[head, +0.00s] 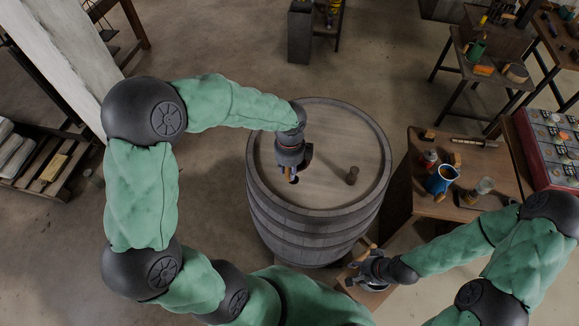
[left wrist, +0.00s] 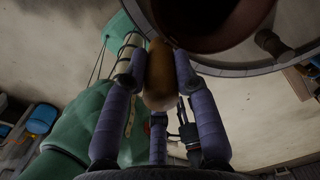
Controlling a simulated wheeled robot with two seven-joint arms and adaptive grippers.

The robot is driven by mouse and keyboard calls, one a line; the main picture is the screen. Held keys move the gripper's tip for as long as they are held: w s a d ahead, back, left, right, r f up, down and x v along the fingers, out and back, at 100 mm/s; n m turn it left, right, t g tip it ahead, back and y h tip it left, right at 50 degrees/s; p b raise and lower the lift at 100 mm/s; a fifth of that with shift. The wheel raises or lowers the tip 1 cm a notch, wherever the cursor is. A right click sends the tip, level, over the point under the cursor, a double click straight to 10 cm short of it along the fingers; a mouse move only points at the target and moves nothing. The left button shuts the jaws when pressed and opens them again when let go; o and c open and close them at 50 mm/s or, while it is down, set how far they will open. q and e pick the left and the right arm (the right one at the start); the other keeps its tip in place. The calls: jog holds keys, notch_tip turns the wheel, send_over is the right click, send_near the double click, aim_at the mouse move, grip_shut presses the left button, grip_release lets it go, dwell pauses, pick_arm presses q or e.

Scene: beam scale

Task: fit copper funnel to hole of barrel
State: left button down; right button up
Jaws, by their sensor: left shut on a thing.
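My left gripper (head: 291,174) is over the left half of the lid of the wooden barrel (head: 330,130). In the left wrist view its fingers (left wrist: 160,75) are shut on a tan handle (left wrist: 158,90). The dark reddish round form (left wrist: 205,22) at that handle's end appears to be the copper funnel; the head view mostly hides it behind the gripper. A dark spot (head: 294,180) shows on the lid by the fingertips; I cannot tell whether it is the hole. My right gripper (head: 368,270) is low at the barrel's right front, its jaws unclear.
A brown bung-like peg (head: 352,175) stands on the lid's right side. A small table (head: 425,150) to the right holds a blue jug (head: 441,180) and other items. A red box (head: 550,150) is beyond it.

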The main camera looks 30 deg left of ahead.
pick_arm(q)
jog(key=shift+f+b, duration=1.5)
jog(key=shift+f, duration=0.8)
jog(key=shift+w, duration=0.1)
jog(key=shift+p, duration=0.3)
jog(key=shift+f+b, duration=1.6)
jog(key=shift+f, duration=0.65)
jog(key=c, duration=0.9)
grip_release()
notch_tip(320, 180, up, 12)
jog(key=shift+d+r, duration=0.1)
